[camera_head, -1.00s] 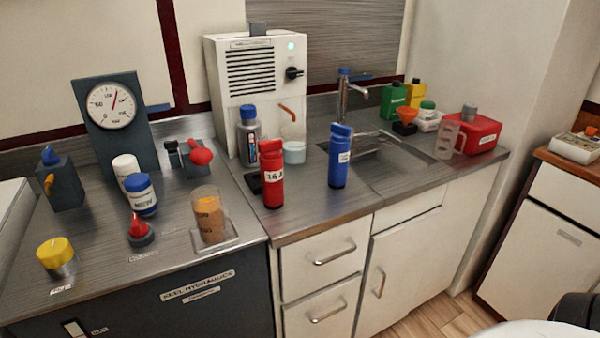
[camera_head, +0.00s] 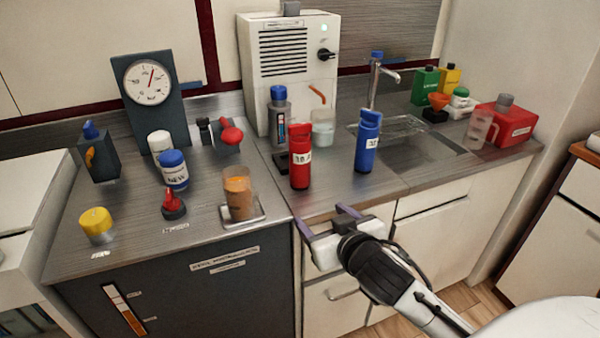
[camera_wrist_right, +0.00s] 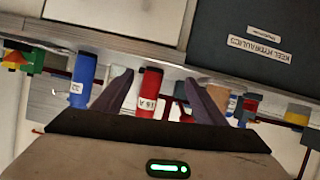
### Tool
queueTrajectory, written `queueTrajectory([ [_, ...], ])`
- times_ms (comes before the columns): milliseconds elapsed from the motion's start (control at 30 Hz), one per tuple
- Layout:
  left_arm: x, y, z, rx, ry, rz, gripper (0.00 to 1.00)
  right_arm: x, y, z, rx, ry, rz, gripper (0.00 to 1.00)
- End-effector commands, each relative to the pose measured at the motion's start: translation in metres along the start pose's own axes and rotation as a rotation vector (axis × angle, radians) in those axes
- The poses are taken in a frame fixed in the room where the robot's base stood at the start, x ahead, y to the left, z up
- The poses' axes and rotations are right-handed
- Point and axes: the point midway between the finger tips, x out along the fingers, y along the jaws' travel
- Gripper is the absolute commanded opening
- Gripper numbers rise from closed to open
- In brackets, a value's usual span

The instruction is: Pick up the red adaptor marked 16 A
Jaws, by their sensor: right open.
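The red adaptor (camera_head: 300,172) stands upright near the front edge of the steel counter, with a white label that looks like 16 A. In the right wrist view the red adaptor (camera_wrist_right: 149,92) appears upside down, between the two fingers. A blue adaptor (camera_head: 367,148), labelled 32, stands upright to its right. My right gripper (camera_head: 323,218) is open and empty, in front of the counter edge and below and nearer than the red adaptor, not touching it. My left gripper is not in view.
A grey bottle (camera_head: 279,118) and a white machine (camera_head: 290,75) stand behind the red adaptor. A beaker with orange contents (camera_head: 238,193) stands to its left on a tray. The sink (camera_head: 405,128) and tap (camera_head: 374,80) are behind the blue adaptor. The counter's front edge lies before my gripper.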

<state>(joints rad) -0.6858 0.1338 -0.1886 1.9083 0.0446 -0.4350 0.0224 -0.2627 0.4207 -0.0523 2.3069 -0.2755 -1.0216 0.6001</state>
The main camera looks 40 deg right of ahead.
Motion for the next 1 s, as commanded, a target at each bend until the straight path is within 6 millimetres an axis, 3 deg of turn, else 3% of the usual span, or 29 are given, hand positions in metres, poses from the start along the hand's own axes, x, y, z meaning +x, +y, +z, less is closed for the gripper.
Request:
queueTrajectory([
  [33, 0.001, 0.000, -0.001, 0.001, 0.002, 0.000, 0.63, 0.008, 0.008, -0.033, 0.016, 0.097, 0.006, 0.66],
  [133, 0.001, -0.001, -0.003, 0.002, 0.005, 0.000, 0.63, 0.015, 0.017, -0.089, 0.055, 0.265, -0.005, 0.66],
  [200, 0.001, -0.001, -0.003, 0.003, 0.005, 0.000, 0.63, 0.015, 0.021, -0.117, 0.073, 0.349, -0.020, 0.66],
  [300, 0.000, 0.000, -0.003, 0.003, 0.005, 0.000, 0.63, 0.018, 0.023, -0.139, 0.086, 0.410, -0.036, 0.66],
  [467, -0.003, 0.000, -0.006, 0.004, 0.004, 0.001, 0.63, 0.039, 0.023, -0.155, 0.091, 0.423, -0.039, 0.66],
  [1000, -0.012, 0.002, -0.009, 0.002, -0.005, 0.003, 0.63, 0.097, 0.026, -0.177, 0.090, 0.418, -0.039, 0.66],
])
